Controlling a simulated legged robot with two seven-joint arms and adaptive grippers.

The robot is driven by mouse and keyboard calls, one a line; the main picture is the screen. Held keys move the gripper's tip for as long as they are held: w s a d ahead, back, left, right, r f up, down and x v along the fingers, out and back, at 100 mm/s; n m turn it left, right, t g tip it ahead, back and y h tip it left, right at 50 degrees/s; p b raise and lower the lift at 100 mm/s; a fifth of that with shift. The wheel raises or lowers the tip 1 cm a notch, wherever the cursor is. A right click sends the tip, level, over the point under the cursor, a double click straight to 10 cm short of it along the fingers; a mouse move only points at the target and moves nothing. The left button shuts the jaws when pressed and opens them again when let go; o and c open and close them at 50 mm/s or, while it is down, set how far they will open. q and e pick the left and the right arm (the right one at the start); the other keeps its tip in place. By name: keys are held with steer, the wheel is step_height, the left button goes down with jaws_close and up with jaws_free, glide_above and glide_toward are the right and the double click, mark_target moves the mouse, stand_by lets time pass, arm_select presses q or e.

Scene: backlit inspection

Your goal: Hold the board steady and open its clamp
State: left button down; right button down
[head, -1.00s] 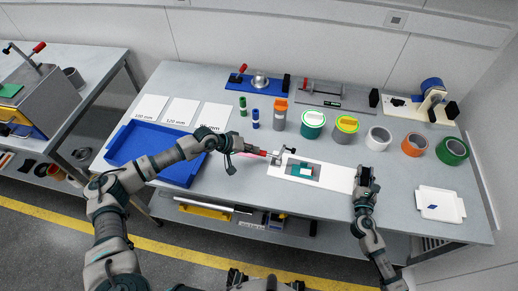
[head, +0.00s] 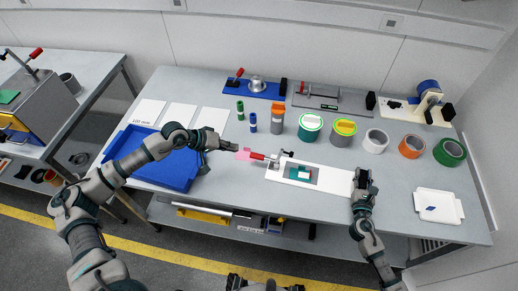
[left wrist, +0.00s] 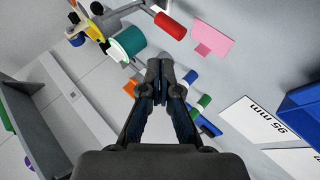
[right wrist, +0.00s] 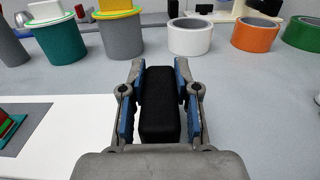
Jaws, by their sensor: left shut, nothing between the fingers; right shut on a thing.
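The white board (head: 335,184) lies on the table, with a grey patch and a small green part (head: 301,174) on it. Its clamp, with a red handle (head: 257,156), is at the board's left end; the handle points left. The red handle also shows in the left wrist view (left wrist: 170,25). A pink patch (head: 244,155) lies beside the handle's tip. My left gripper (head: 234,146) is shut and empty, left of the handle and apart from it. My right gripper (head: 363,176) is shut on a black block (right wrist: 159,108) at the board's right end.
A blue bin (head: 182,178) and white plates (head: 180,116) are on the left. Cans and bottles stand behind the board, with tape rolls (head: 411,146) to the right. A white tray (head: 438,207) is at the right front. The table in front of the board is clear.

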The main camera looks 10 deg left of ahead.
steer(key=shift+s+f, duration=0.1)
steer(key=shift+f, duration=0.25)
arm_select(q)
steer(key=v, duration=0.2)
steer(key=shift+s+a, duration=0.1)
steer(key=shift+a, duration=0.3)
arm_select(e)
steer(key=c, duration=0.9)
jaws_free()
steer(key=shift+c, duration=0.2)
steer(key=shift+o, duration=0.9)
steer(key=shift+r, duration=0.15)
